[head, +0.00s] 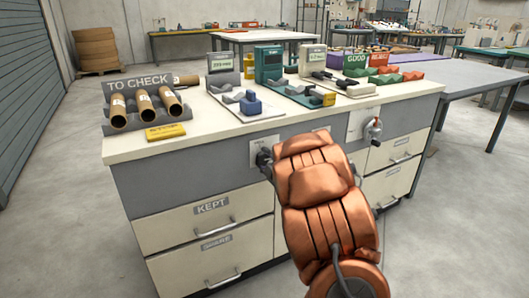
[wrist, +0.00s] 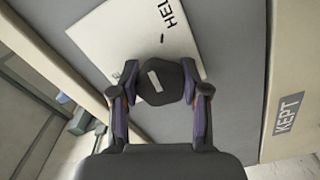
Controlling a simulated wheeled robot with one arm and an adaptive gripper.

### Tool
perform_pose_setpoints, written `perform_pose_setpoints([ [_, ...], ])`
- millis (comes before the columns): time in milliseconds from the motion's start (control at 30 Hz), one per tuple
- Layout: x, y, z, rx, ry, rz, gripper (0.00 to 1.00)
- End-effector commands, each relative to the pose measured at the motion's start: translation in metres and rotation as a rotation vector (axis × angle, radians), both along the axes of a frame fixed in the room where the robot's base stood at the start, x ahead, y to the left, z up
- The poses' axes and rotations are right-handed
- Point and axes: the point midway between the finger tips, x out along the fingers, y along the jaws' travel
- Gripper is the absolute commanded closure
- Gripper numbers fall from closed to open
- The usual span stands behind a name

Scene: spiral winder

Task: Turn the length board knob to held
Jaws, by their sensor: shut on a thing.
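The length board knob (wrist: 158,84) is dark and many-sided, with a white bar mark on its face. It sits on a white plate (wrist: 113,40) on the grey front panel of the bench. The plate carries a small black tick and lettering that starts "HEL"; the rest of the word is cut off. My gripper (wrist: 160,95) has one finger on each side of the knob and is shut on it. In the head view my gripper (head: 264,160) is at the plate (head: 257,146), and the knob is mostly hidden by it and my copper-coloured arm.
Drawers labelled KEPT (head: 212,206) and SCRAP (head: 216,241) lie below. The bench top bears a TO CHECK rack (head: 140,88) with tubes and several gauges. Floor at left is clear.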

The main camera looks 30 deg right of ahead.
Motion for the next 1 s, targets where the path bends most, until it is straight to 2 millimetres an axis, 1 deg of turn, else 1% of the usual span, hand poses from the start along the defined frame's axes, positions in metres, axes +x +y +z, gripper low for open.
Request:
perform_pose_setpoints([
  [33,-0.0002,-0.0003,0.003,0.045,-0.001,-0.001,0.89],
  [200,-0.0001,0.0,0.0018,0.184,-0.015,-0.001,0.89],
  [500,0.0,0.0004,0.0002,0.356,-0.03,-0.002,0.89],
  [700,0.0,0.0006,-0.0017,0.413,-0.035,-0.002,0.89],
  [1000,0.0,0.0009,-0.003,0.433,-0.036,-0.002,0.89],
])
